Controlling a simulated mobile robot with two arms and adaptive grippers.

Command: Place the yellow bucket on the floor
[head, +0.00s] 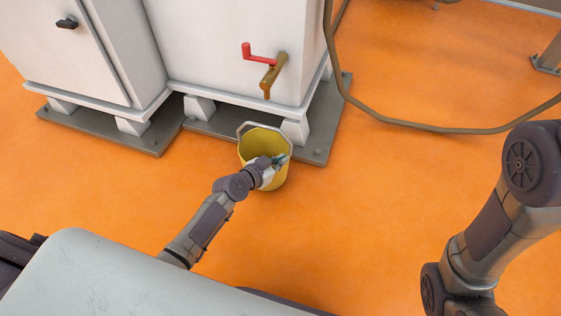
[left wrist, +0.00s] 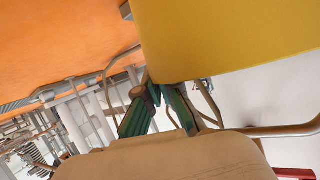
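The yellow bucket (head: 248,152) stands upright in the head view, in front of the white cabinet and below its tap. Its grey handle (head: 242,127) is raised above the rim. I cannot tell whether its base touches the floor (head: 360,220). My left gripper (head: 279,161) is at the bucket's near right side. In the left wrist view the green fingertips (left wrist: 157,86) come close together at the edge of the bucket (left wrist: 230,40) and look shut on it; the exact contact is hidden. My right arm shows at the right, but its gripper is out of view.
A white cabinet (head: 215,50) with a brass tap (head: 272,75) and red lever (head: 258,55) stands on a grey base plate (head: 325,130) behind the bucket. A brown hose (head: 400,124) curves at the right. The orange floor is clear in front and to the right.

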